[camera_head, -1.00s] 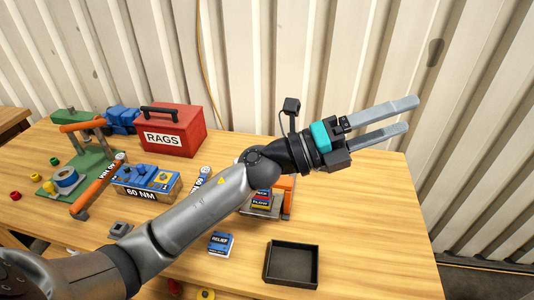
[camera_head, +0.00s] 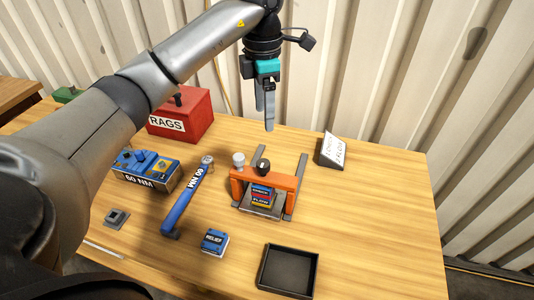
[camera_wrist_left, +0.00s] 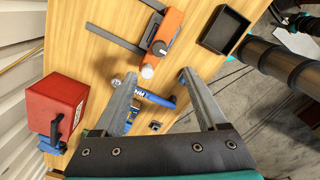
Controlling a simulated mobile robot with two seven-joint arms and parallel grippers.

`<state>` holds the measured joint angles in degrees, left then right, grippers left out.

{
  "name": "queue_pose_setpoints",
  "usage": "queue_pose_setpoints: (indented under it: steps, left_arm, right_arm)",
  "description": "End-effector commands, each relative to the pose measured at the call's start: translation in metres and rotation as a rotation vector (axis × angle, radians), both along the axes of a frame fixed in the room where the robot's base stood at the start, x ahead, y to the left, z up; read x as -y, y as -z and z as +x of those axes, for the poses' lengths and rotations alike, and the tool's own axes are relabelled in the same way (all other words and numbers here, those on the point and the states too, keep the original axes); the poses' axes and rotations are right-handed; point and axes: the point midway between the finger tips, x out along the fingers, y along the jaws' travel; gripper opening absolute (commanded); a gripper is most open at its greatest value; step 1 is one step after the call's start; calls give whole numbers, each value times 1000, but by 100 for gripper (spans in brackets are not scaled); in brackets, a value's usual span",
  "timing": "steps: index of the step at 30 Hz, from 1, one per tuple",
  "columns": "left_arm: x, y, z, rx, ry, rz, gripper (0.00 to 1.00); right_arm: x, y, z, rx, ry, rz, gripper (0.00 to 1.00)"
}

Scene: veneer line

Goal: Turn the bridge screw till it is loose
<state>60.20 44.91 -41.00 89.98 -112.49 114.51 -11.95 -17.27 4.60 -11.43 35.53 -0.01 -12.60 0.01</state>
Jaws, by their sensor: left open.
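The orange bridge (camera_head: 283,181) stands on the table over a small metal plate with blue, red and yellow labelled blocks. A black knob (camera_head: 263,165) sits on top of it near the middle, and a pale grey knob (camera_head: 239,159) at its left end. I cannot tell which knob is the bridge screw. My left gripper (camera_head: 268,120) points down, empty and open, above and behind the bridge. In the left wrist view the gripper (camera_wrist_left: 154,75) has its fingers spread, with the pale knob (camera_wrist_left: 147,71) seen between the tips, apart from them. My right gripper is not in view.
A blue "90 NM" wrench (camera_head: 186,199) lies left of the bridge, beside a "60 NM" box (camera_head: 147,182). A "RELIEF" block (camera_head: 215,242) and a black tray (camera_head: 288,270) are in front. A red RAGS box (camera_head: 190,115) and a white sign (camera_head: 333,149) stand behind.

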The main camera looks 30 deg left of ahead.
Motion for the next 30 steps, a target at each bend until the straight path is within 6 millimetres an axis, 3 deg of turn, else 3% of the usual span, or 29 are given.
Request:
queue_pose_setpoints:
  steps: [8, 22, 30]
  left_arm:
    - [-3, 28, -2, -11, -5, 12, 74]
    - [-3, 123, -2, -11, -4, 10, 74]
    - [-3, 149, -1, -6, -4, 11, 74]
  right_arm:
    - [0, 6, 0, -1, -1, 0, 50]
    - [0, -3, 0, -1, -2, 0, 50]
    - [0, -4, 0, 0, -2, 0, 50]
